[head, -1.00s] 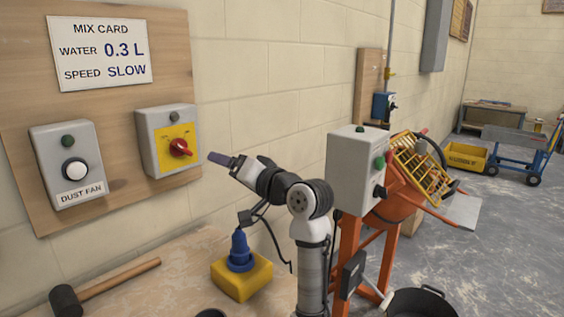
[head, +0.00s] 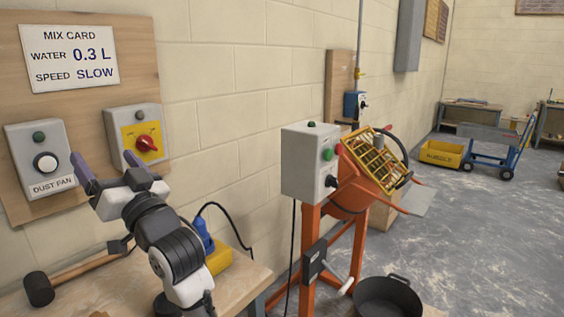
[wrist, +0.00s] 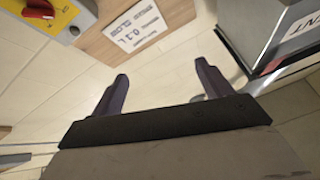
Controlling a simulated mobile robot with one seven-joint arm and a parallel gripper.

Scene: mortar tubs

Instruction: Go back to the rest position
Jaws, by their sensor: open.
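My gripper (head: 103,158) is open in front of the wooden wall panel, low between the dust fan box (head: 43,155) and the box with the red knob (head: 138,135). Its two fingers are apart with nothing between them. In the wrist view my gripper (wrist: 161,76) also shows spread, empty fingers with bare wall behind. I cannot tell exactly how far the fingertips are from the wall and boxes.
The mix card (head: 69,52) hangs above. The orange mixer (head: 345,190) and a black tub (head: 387,296) stand right. Open floor lies beyond.

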